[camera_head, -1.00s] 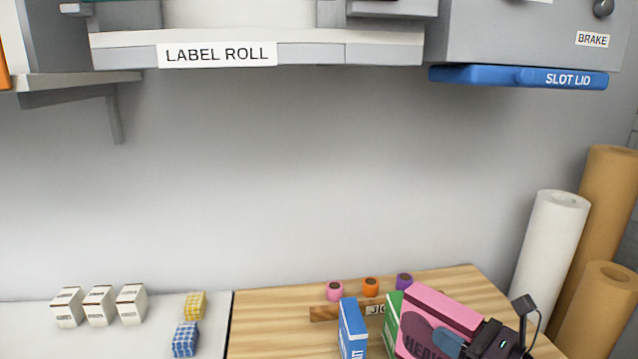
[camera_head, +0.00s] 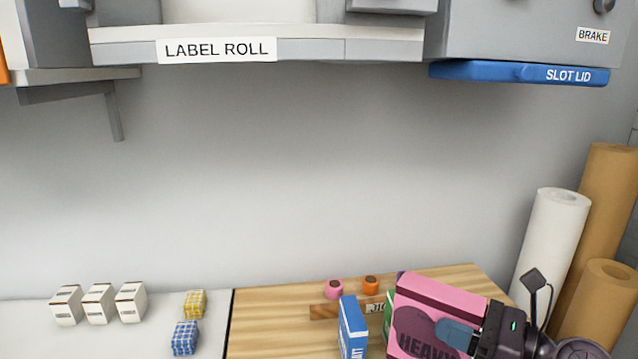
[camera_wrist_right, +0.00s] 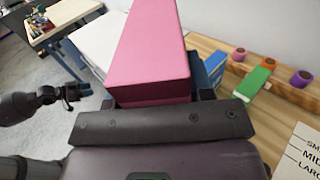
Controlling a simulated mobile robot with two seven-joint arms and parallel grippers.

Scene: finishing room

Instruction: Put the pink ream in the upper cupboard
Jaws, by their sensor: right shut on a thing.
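The pink ream (camera_head: 445,297) is at the lower right of the head view, with dark lettering on its front. My right gripper (camera_head: 462,334) is shut on it, a finger lying across its front face. In the right wrist view the pink ream (camera_wrist_right: 152,50) stands out ahead of my right gripper (camera_wrist_right: 165,110). The ream hides part of a green box (camera_head: 388,316) behind it. My left gripper is not in the head view; a dark arm part shows at the left of the wrist view. No upper cupboard is clearly identifiable.
A blue box (camera_head: 352,328) stands just left of the ream. Pink (camera_head: 334,289) and orange (camera_head: 370,285) rolls sit behind. Paper rolls (camera_head: 550,245) stand at the right. Overhead are a shelf labelled LABEL ROLL (camera_head: 380,50) and a blue slot lid (camera_head: 480,72). The wall between is clear.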

